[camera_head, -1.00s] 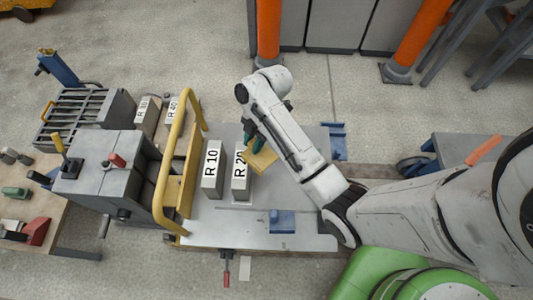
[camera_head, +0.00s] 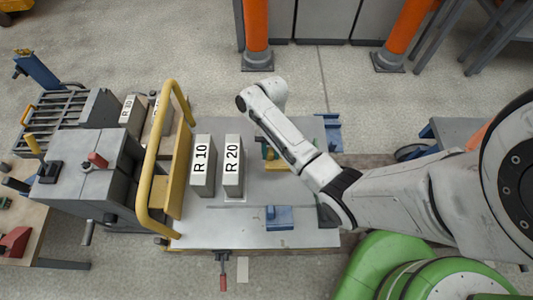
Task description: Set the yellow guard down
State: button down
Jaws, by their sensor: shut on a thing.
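The yellow guard (camera_head: 275,166), a small yellow piece, shows only in part below my forearm, just right of the block marked R 20 (camera_head: 233,163). My gripper (camera_head: 267,153) shows as a bit of dark green at the guard's upper edge and is shut on it. My arm hides most of the gripper and the guard's right side. The guard is over or at the grey table plate (camera_head: 240,225); I cannot tell whether it touches.
The block R 10 (camera_head: 202,165) stands left of R 20. A tall yellow tubular frame (camera_head: 143,190) rises at the plate's left side. Blue clamps stand at the front (camera_head: 279,218) and back right (camera_head: 331,130). The plate's front strip is mostly clear.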

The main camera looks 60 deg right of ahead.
aim_at(270, 161)
jog(key=shift+f+b, duration=1)
jog(key=shift+f, duration=2.35)
jog(key=shift+f, duration=0.15)
jog(key=shift+f, duration=0.1)
jog(key=c, duration=0.8)
grip_release()
jog(key=shift+c, duration=0.2)
